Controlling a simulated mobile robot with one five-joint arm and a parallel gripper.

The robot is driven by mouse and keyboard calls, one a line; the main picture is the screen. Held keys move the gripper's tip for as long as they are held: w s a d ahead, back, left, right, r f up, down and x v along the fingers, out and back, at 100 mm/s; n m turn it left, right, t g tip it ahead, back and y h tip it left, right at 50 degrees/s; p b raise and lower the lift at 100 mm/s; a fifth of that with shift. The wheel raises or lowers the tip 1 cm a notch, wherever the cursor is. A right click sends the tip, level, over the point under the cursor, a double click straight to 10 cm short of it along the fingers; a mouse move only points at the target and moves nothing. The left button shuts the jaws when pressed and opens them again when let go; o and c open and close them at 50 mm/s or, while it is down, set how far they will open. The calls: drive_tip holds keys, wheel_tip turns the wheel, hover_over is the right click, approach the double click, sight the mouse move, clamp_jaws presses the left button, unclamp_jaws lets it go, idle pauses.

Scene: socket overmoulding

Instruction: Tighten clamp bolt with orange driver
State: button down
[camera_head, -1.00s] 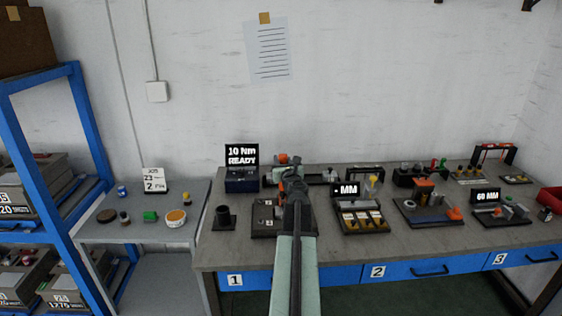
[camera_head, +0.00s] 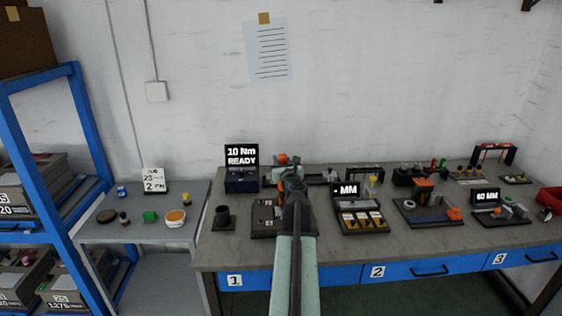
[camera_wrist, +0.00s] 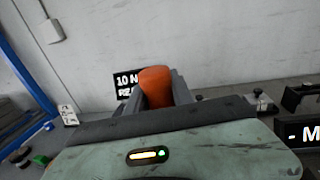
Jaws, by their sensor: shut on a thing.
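The orange driver shows as a rounded orange handle (camera_wrist: 155,86) between the two grey jaws in the wrist view. My gripper (camera_wrist: 158,92) is shut on this handle. In the head view the orange driver (camera_head: 283,158) shows at the far end of my arm, above the back part of the bench. The driver's tip and the clamp bolt are hidden behind my gripper and arm, so I cannot tell whether they touch. A display (camera_head: 242,155) reading "10 Nm READY" stands just left of my gripper, on a dark blue box.
A dark fixture plate (camera_head: 264,222) lies left of my arm, and a black cup holder (camera_head: 223,217) stands beside it. A tray with an "MM" display (camera_head: 345,190) is close on the right. More fixtures fill the bench's right side. The bench's front strip (camera_head: 340,252) is clear.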

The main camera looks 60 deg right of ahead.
drive_tip(key=shift+s+f+b, duration=0.1)
drive_tip(key=shift+f+b, duration=1.05)
drive_tip(key=shift+b, duration=0.05)
idle(1.5)
idle(1.0)
drive_tip(key=shift+r+p, duration=2.5)
